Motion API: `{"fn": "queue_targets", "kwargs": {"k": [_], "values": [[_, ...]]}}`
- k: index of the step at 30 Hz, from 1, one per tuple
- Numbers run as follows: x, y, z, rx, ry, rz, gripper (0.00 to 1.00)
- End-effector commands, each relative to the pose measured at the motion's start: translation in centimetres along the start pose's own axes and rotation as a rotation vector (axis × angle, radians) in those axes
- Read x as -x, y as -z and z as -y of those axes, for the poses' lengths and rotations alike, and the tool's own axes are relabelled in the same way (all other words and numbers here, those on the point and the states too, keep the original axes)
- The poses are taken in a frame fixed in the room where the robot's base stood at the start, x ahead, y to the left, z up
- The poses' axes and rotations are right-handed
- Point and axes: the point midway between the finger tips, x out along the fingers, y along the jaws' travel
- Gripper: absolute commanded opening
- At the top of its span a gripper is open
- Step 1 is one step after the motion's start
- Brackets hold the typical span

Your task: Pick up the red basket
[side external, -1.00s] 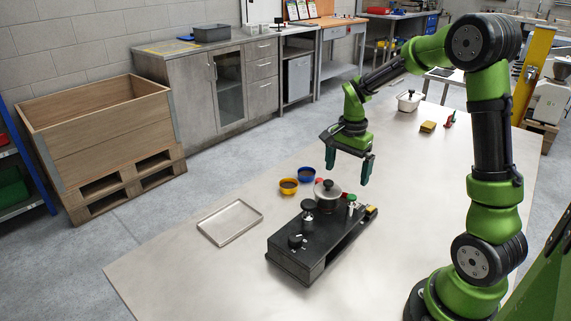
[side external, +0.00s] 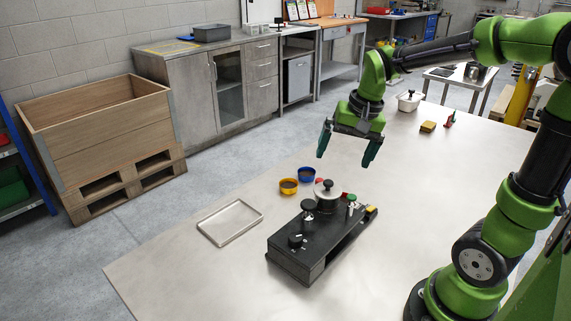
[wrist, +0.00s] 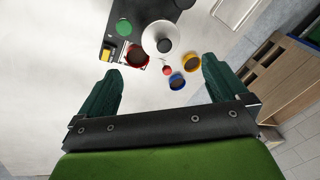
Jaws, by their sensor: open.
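The red basket (wrist: 137,62) is a small round cup with a red rim and dark inside in the wrist view. It sits beside a lidded pot and the edge of a black stand. In the side view only a sliver of red (side external: 345,195) shows behind a green-topped tool. My gripper (side external: 347,160) is open and empty, pointing down above and behind the stand. In the wrist view my gripper (wrist: 161,68) has its fingers wide apart, with the red basket between them in the picture, nearer the left finger.
A yellow cup (side external: 288,187) and a blue cup (side external: 307,174) stand left of the pot (side external: 327,196). The black stand (side external: 310,245) carries several knobbed tools. A small red object (wrist: 167,70) lies near the pot.

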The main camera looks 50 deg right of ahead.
Motion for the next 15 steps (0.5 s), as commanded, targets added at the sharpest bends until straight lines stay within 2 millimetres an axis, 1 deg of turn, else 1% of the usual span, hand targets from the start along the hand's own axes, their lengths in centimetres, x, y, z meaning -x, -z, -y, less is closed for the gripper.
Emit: {"fn": "queue_targets", "kwargs": {"k": [1, 3, 7, 9, 13, 14, 15], "values": [[0.8, -2.0, 0.4, 0.089, 0.047, -0.027, 1.00], [1.7, -4.6, 0.8, 0.215, 0.111, -0.067, 1.00], [2.9, -8.8, 1.1, 0.399, 0.215, -0.142, 1.00], [3.4, -10.5, 1.0, 0.461, 0.257, -0.173, 1.00], [4.2, -12.5, 0.9, 0.511, 0.311, -0.206, 1.00], [4.4, -12.8, 0.9, 0.518, 0.319, -0.212, 0.98], [4.7, -12.9, 1.0, 0.526, 0.328, -0.220, 0.92]]}}
